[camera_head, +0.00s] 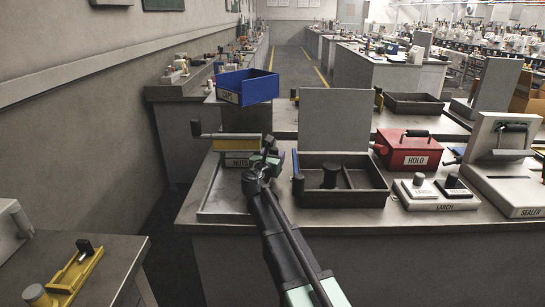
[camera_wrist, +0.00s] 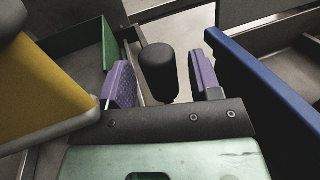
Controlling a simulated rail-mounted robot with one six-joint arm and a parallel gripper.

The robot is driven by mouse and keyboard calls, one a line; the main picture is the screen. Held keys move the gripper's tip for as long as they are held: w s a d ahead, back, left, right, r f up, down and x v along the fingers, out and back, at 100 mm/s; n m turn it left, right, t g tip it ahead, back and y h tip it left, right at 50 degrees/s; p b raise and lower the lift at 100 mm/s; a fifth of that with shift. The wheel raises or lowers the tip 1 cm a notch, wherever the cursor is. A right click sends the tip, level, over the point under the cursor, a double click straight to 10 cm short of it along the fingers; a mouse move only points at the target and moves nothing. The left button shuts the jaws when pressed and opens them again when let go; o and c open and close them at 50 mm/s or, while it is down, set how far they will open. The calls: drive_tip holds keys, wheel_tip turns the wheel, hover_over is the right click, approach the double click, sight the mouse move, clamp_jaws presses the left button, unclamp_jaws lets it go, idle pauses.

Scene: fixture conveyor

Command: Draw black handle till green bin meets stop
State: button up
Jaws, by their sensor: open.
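The green bin (camera_wrist: 75,55) is at the upper left of the wrist view. In the head view, a label and a strip of green bin (camera_head: 236,162) show under a yellow part. The black handle (camera_wrist: 158,72), a rounded upright grip, stands beside the bin. My gripper (camera_wrist: 162,82) is open, with one purple pad on each side of the handle. Gaps show between the handle and both pads. In the head view my gripper (camera_head: 262,163) is at the bin's right side and hides the handle there. I cannot make out the stop.
A yellow part (camera_head: 230,143) with a black end grip lies over the green bin and close left of my gripper. A dark tray (camera_head: 345,198) with a blue edge stands close right. A red HOLD box (camera_head: 410,152) is farther right. A blue bin (camera_head: 248,86) stands behind.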

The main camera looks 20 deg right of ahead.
drive_tip(key=shift+c, duration=0.5)
clamp_jaws()
drive_tip(key=s+a, duration=0.1)
drive_tip(key=s, duration=0.3)
drive_tip(key=s+a, duration=0.1)
drive_tip(key=s, duration=0.3)
drive_tip(key=s+a, duration=0.1)
drive_tip(key=s, duration=0.3)
drive_tip(key=shift+s+a, duration=0.2)
drive_tip(key=shift+a, duration=0.2)
drive_tip(key=shift+o, duration=0.5)
unclamp_jaws()
drive_tip(key=shift+w, duration=0.1)
drive_tip(key=shift+r, duration=0.1)
